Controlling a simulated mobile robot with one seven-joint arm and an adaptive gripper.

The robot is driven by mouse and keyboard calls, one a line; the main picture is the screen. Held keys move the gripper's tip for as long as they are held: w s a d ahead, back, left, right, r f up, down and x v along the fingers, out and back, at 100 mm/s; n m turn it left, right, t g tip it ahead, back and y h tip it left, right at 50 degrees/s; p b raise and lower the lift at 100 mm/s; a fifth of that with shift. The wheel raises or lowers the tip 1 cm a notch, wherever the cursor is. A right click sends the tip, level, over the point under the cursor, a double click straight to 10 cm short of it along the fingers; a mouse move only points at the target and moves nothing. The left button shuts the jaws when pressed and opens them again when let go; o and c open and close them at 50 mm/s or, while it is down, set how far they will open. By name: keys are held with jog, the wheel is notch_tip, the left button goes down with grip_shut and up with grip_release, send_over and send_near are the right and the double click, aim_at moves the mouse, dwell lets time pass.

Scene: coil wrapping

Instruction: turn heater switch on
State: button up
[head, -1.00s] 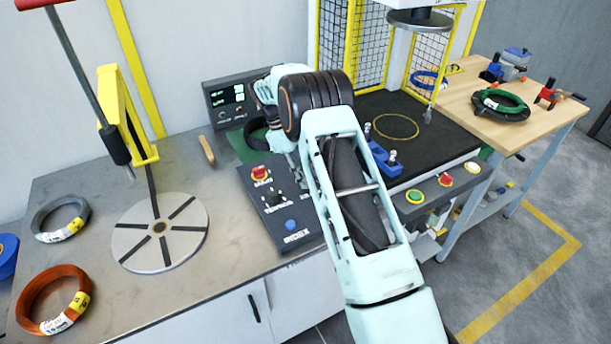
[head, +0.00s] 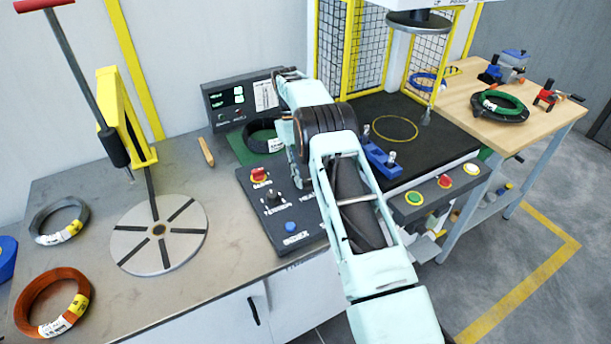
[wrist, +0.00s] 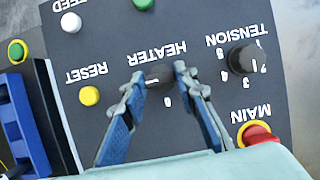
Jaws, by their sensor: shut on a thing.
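The heater switch (wrist: 158,74) is a dark round knob on the black control panel (head: 262,217), under a HEATER label that reads upside down in the wrist view. A 0 mark shows beside it. A small white mark shows at the knob's edge, but I cannot tell its setting for certain. My gripper (wrist: 158,82) has its two blue-grey fingers on either side of the knob and is shut on it. In the head view my arm hides the switch and the fingertips.
The tension knob (wrist: 243,58), red main knob (wrist: 258,134), yellow reset button (wrist: 89,95), white button (wrist: 71,22) and green button (wrist: 143,4) surround the switch. A blue fixture (head: 381,160) stands right of my arm. A black coil (head: 262,136) lies behind the panel.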

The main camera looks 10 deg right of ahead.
dwell(0.3)
jog(key=o, duration=1.2)
jog(key=shift+c, duration=0.2)
notch_tip(320, 180, up, 10)
